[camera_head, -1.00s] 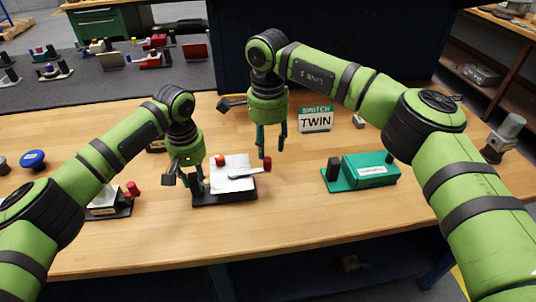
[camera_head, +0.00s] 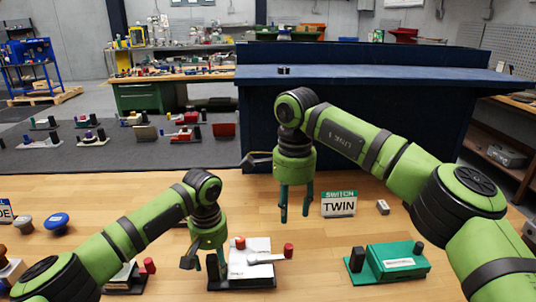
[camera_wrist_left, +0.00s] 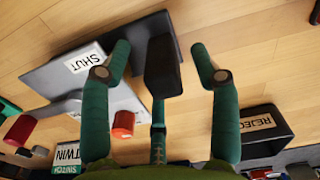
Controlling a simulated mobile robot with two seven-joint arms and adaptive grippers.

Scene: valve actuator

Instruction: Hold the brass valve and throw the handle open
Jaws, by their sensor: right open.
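A valve unit (camera_head: 250,261) with a silver-white block on a black base stands on the table; it does not look brass. Its grey handle (camera_head: 265,258) ends in a red knob (camera_head: 289,250) at the right. In the left wrist view the block carries a label reading SHUT (camera_wrist_left: 84,60). My left gripper (camera_head: 207,258) is at the unit's left end. In the left wrist view its two fingers (camera_wrist_left: 163,62) stand open on either side of the black post (camera_wrist_left: 164,72), with gaps visible. My right gripper (camera_head: 295,214) is open and empty, above and behind the red knob.
A green unit (camera_head: 393,264) stands at the right. A SWITCH TWIN sign (camera_head: 339,203) and a small grey block (camera_head: 383,207) stand behind. A blue knob (camera_head: 56,222) is at the left. A black REJECT box (camera_wrist_left: 266,128) shows in the left wrist view.

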